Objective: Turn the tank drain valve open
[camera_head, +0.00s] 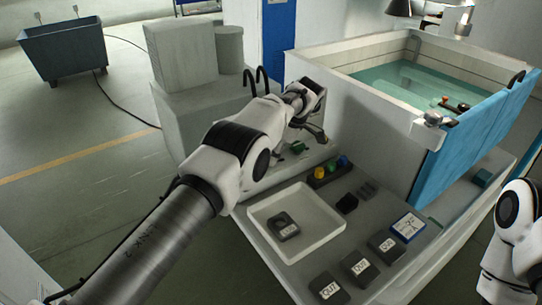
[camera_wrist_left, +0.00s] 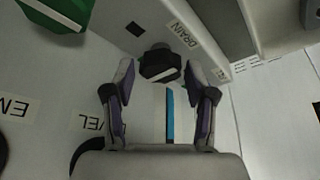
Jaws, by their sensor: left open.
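The drain valve (camera_wrist_left: 160,64) shows in the left wrist view as a dark faceted knob on a pale panel, beside a label reading DRAIN (camera_wrist_left: 183,34). My left gripper (camera_wrist_left: 162,80) is open, with one finger on each side of the knob in the picture. No contact with the knob shows, and the depth between them is hard to judge. A narrow blue strip (camera_wrist_left: 170,115) lies between the fingers. In the head view the left gripper (camera_head: 316,133) is beside the tank's near side; the drain valve is not clear there. My right gripper is out of view.
A green knob (camera_wrist_left: 57,12) sits near the drain knob. The water tank (camera_head: 358,118) stands behind the ledge. A white tray (camera_head: 254,224) holds a dark labelled block (camera_head: 284,226). Several labelled blocks lie to its right. A grey cabinet (camera_head: 196,100) stands left of the tank.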

